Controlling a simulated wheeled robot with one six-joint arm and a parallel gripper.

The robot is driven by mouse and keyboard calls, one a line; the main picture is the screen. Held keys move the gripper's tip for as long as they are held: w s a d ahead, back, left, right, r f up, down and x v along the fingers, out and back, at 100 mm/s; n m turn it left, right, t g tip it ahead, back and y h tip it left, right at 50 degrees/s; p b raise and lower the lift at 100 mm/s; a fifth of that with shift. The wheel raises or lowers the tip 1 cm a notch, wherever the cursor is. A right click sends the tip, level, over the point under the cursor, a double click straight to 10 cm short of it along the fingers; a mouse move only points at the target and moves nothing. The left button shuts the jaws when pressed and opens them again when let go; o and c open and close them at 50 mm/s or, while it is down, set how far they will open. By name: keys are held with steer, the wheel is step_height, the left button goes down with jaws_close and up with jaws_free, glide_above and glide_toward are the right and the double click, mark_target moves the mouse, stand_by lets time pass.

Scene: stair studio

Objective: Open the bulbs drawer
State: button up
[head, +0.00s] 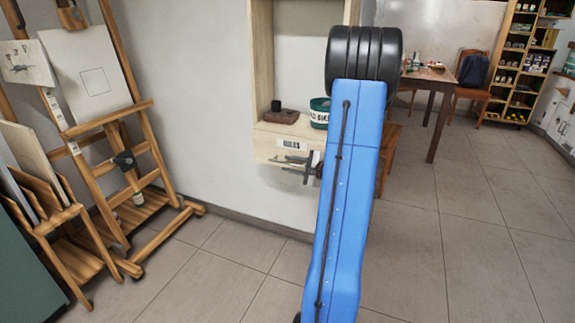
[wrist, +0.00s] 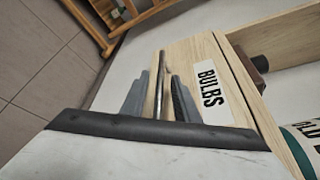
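The bulbs drawer (head: 267,146) is a pale wood front with a white "BULBS" label, low in a wall-mounted wooden shelf unit. In the wrist view the drawer (wrist: 203,52) shows with its label turned sideways. A slim metal bar handle (wrist: 161,72) stands at the drawer front. My gripper (head: 302,167) is at the drawer front, just below the label. In the wrist view, my gripper (wrist: 160,78) has one finger on each side of the bar, with small gaps visible. The drawer looks shut.
A dark block on a brown base (head: 279,113) and a green-and-white tin (head: 320,112) stand on the shelf above the drawer. A wooden easel (head: 150,150) is at the left. A table (head: 432,78) and chair stand behind. The tiled floor is clear at the right.

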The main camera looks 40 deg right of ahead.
steer(key=shift+x, duration=0.85)
jaws_close()
steer(key=shift+a, duration=0.1)
